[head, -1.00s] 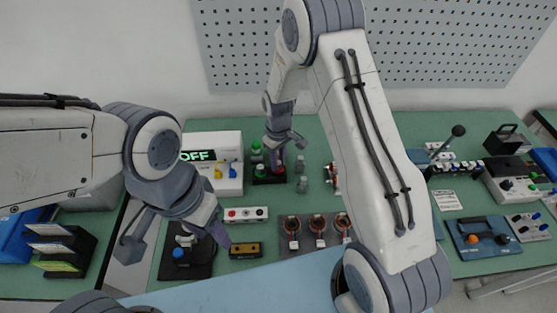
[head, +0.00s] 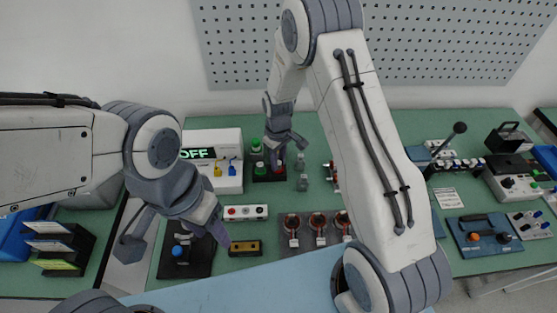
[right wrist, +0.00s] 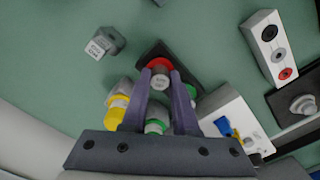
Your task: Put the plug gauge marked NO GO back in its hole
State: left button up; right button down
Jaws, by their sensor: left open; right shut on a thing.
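The NO GO plug gauge (right wrist: 160,83) has a grey end with small lettering and a red band. My right gripper (right wrist: 163,72) is shut on it, above the dark gauge block (right wrist: 183,67). In the head view my right gripper (head: 279,153) is over the same black block (head: 262,178), with red showing under it. I cannot tell whether the gauge is in its hole or just above it. A green-ringed part (right wrist: 191,91) sits in the block beside it, partly behind a finger. My left gripper (head: 222,236) is open and empty near the front of the bench.
Green-ringed (right wrist: 155,127) and yellow-ringed (right wrist: 116,108) posts stand close to my right fingers. A white OFF unit (head: 226,143) is left of the block.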

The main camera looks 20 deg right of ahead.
jog(key=shift+f, duration=0.3)
jog(key=c, duration=0.6)
grip_release()
notch_tip(320, 180, up, 9)
jog(key=shift+r+b, duration=0.1)
jog(key=shift+b, duration=0.8)
jog(key=shift+r, duration=0.7)
